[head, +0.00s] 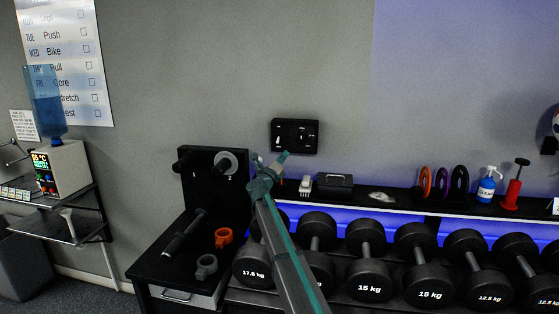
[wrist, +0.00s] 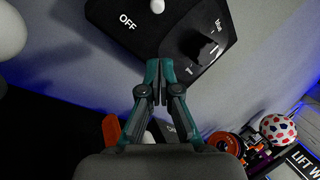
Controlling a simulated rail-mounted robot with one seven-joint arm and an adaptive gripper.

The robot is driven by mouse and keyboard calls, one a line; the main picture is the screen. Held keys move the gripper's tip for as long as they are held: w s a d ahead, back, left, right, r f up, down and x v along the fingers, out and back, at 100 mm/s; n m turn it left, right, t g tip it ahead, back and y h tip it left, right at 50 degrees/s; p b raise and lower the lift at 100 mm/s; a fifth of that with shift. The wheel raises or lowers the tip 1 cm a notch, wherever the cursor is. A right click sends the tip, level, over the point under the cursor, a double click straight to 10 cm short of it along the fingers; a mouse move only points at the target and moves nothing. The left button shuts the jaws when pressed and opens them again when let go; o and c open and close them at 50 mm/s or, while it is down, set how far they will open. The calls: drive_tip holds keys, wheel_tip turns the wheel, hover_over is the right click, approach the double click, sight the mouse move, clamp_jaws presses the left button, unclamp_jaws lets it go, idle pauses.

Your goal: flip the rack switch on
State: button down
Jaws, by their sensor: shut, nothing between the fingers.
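The black switch panel (head: 308,147) is on the grey wall above the shelf. In the wrist view the panel (wrist: 100,12) fills the top, with the word OFF and a small white-tipped lever (wrist: 157,6) beside it. A black dial (wrist: 205,50) sits on the panel's right part. In the head view a small white lever (head: 278,143) shows at the panel's left side. My gripper (head: 270,161) is just below and left of the panel in the head view. In the wrist view my gripper's fingertips (wrist: 160,66) are together and empty, below the lever; contact with the panel cannot be told.
Black dumbbells (head: 370,275) fill the rack below the shelf. A black stand (head: 205,190) with pegs is left of my arm, with orange and grey clamps on its bench. A black box (head: 333,184) and a blue bottle (head: 487,185) stand on the shelf. The wall above the panel is clear.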

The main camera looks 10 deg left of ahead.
sight(291, 146)
drive_tip(key=p+x, duration=0.1)
drive_tip(key=x, duration=0.3)
drive_tip(key=shift+a+r, duration=0.1)
drive_tip(key=shift+s+a+r+p, duration=0.2)
drive_tip(key=shift+a+r+p, duration=0.25)
drive_tip(key=shift+a, duration=0.35)
drive_tip(key=shift+s+a+r+p, duration=0.2)
drive_tip(key=shift+a+r+p, duration=0.2)
drive_tip(key=shift+a, duration=0.45)
drive_tip(key=shift+s+d+r, duration=0.1)
drive_tip(key=shift+d, duration=0.05)
